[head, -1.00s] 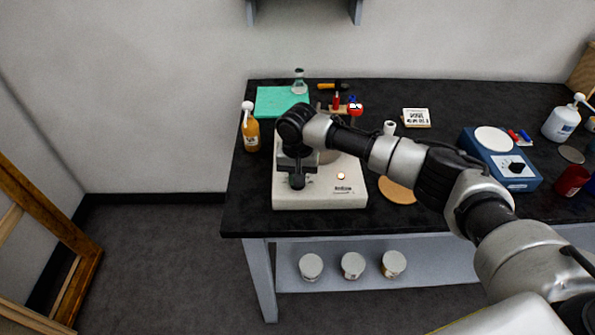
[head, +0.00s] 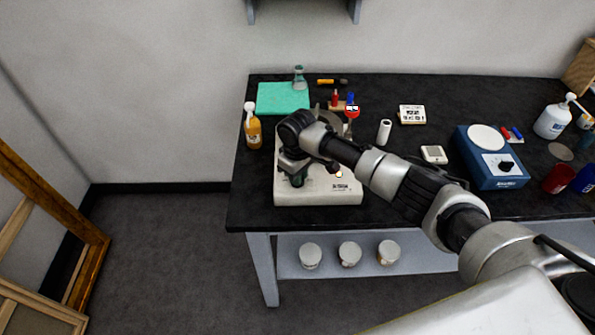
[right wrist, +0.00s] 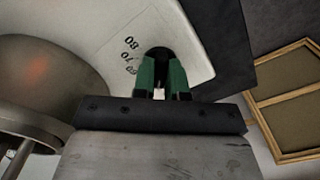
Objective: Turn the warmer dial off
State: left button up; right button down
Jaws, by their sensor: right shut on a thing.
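The warmer is a white box (head: 330,190) at the table's front left, and its top panel also shows in the right wrist view (right wrist: 118,28). Its black dial (right wrist: 159,52) sits on that panel beside printed numbers. My right gripper (head: 297,181) points down at the front left of the warmer. In the right wrist view its green-padded fingers (right wrist: 161,80) are shut on the dial, one on each side. The dial's pointer is hidden. A metal pot (right wrist: 50,85) stands on the warmer, mostly hidden by my arm in the head view. A small light (head: 339,174) glows on the warmer. My left gripper is out of view.
An orange pump bottle (head: 253,130) stands left of the warmer, near a green mat (head: 282,98). A blue device with a white disc (head: 490,172) and a small white device (head: 433,154) are to the right. Several tubs stand on the shelf below.

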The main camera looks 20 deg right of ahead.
jog(key=n, duration=0.5)
jog(key=shift+r+p, duration=0.1)
jog(key=shift+p, duration=0.3)
jog(key=shift+n, duration=0.3)
jog(key=c, duration=1.2)
grip_release()
jog(key=shift+o, duration=0.2)
notch_tip(320, 180, up, 11)
jog(key=b, duration=0.1)
jog(key=shift+b, duration=0.4)
